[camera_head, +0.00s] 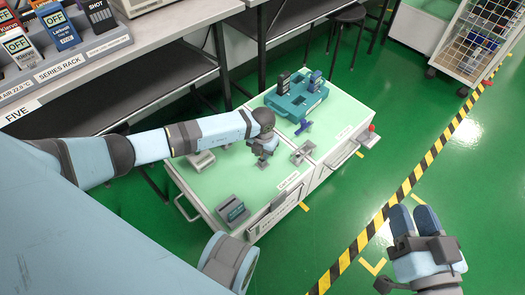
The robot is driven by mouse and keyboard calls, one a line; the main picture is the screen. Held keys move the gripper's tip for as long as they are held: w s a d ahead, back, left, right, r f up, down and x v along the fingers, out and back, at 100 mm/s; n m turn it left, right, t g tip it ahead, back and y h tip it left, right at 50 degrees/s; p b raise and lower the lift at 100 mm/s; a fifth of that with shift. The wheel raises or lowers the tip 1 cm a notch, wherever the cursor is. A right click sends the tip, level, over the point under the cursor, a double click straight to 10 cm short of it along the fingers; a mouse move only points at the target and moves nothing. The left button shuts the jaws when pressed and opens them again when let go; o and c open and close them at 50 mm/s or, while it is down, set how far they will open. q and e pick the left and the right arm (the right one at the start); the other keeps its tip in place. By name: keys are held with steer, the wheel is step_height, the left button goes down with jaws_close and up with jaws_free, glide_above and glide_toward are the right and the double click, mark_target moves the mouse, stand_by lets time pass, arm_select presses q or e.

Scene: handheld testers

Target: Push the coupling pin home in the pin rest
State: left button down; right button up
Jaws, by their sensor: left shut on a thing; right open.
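My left gripper (263,153) reaches in from the left and hangs over the pale green cart top (215,187). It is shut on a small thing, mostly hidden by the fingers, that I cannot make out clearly. A small grey metal stand (302,153), perhaps the pin rest, stands on the cart just right of this gripper, with a small visible gap. I cannot pick out the coupling pin with certainty. My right gripper (417,232) is open and empty at the lower right, over the floor and away from the cart.
A teal carrier (293,97) with handheld testers stands at the cart's far end, a small blue part (303,127) near it. A grey holder (232,210) sits near the front, a pale device (200,160) behind. The series rack (65,68) is upper left.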

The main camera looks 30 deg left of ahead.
arm_select(q)
steer(key=shift+f, duration=0.35)
arm_select(e)
steer(key=shift+f, duration=0.2)
arm_select(q)
steer(key=c, duration=0.9)
jaws_free()
step_height(320, 180, up, 14)
steer(key=p, duration=0.5)
arm_select(e)
step_height(320, 180, up, 7)
steer(key=t, duration=0.2)
steer(key=shift+d, duration=0.2)
steer(key=shift+s, duration=0.1)
